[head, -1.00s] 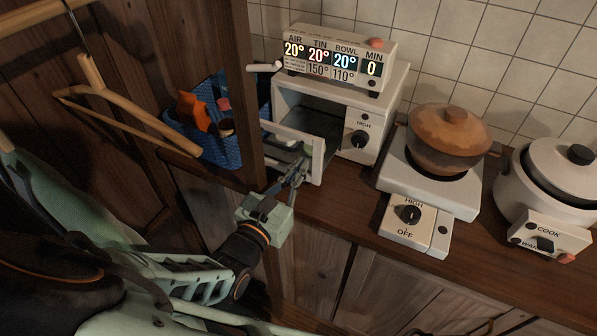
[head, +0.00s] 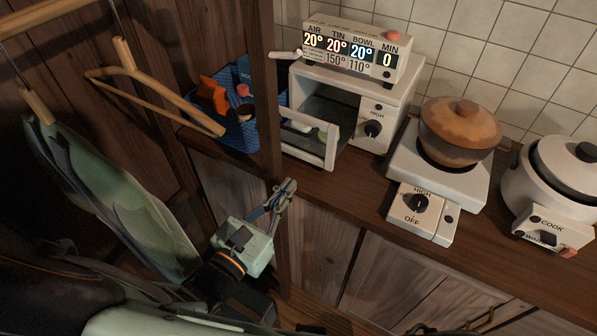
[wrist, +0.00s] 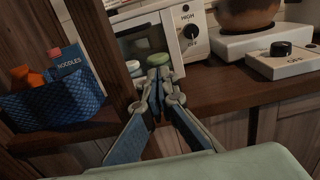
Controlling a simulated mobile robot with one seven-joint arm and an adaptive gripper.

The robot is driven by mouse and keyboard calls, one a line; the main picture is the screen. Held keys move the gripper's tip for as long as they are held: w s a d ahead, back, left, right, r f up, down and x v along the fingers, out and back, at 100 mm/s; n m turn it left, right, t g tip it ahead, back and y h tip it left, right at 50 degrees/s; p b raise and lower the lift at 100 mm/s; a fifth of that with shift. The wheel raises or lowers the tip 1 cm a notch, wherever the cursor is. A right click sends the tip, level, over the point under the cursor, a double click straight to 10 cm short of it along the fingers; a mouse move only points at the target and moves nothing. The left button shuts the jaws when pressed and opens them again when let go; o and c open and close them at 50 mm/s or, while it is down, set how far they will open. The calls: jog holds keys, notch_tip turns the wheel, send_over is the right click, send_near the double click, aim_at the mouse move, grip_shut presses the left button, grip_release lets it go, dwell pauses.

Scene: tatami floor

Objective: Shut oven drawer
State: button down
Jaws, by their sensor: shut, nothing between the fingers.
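The small white oven (head: 357,88) stands on the wooden counter, its dark cavity open at the front. Its drawer (head: 331,153) is out, with the pale front frame standing clear of the oven body. A green-topped item shows in the drawer, partly behind the frame. My gripper (head: 284,188) is shut and empty, below and to the left of the drawer front, apart from it in the head view. In the wrist view my gripper (wrist: 158,80) lies in line with a green item (wrist: 158,59) and a white one, hiding part of the drawer.
A dark wooden post (head: 265,90) rises left of the oven, close to my gripper. A blue basket (head: 240,132) sits behind it. A hot plate (head: 465,183) with a brown pot (head: 459,130) and a white cooker (head: 545,190) stand right. A timer display (head: 350,52) tops the oven.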

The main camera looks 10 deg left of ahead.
jog(key=s, duration=0.2)
jog(key=p, duration=0.6)
send_near(332, 151)
jog(key=x, duration=0.6)
jog(key=shift+w+d, duration=0.2)
jog(key=shift+w, duration=0.15)
jog(key=b+x, duration=0.1)
jog(key=x, duration=1.2)
jog(key=shift+b, duration=0.3)
jog(key=shift+r, duration=0.1)
